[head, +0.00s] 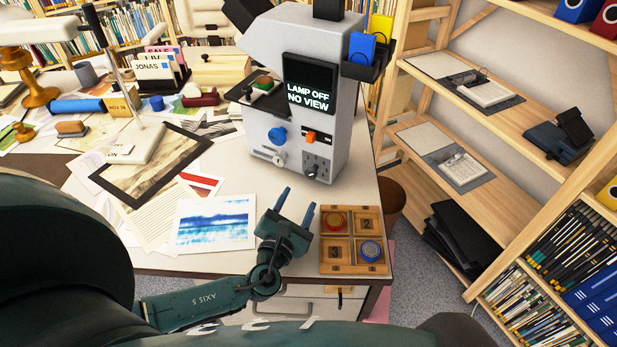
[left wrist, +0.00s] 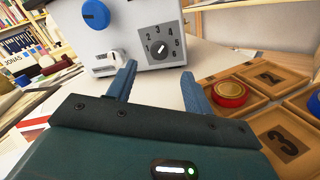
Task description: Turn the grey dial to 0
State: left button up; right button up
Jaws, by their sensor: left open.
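The dial (head: 311,172) sits low on the front of a pale grey machine (head: 340,110), at its right side. In the left wrist view, the dial (left wrist: 159,48) is a dark knob with a light pointer mark on a grey numbered plate. The mark seems to slant to the upper right; I cannot read an exact value or make out a 0. My left gripper (head: 297,205) is open and empty, short of the machine and below the dial. Its fingers (left wrist: 158,75) point toward the machine with a gap between them and the dial. My right gripper is not in view.
A blue knob (head: 277,135), an orange switch (head: 311,136) and a pale knob (head: 279,158) share the machine's front. Its screen (head: 308,84) reads "LAMP OFF NO VIEW". A wooden tray (head: 327,250) with red and blue round pieces lies right of my gripper; a blue print (head: 215,222) lies left.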

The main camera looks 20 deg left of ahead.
aim_at(310, 175)
pick_arm(q)
jog(key=w, duration=0.5)
jog(key=w+a, duration=0.1)
jog(key=w, duration=0.2)
jog(key=c, duration=1)
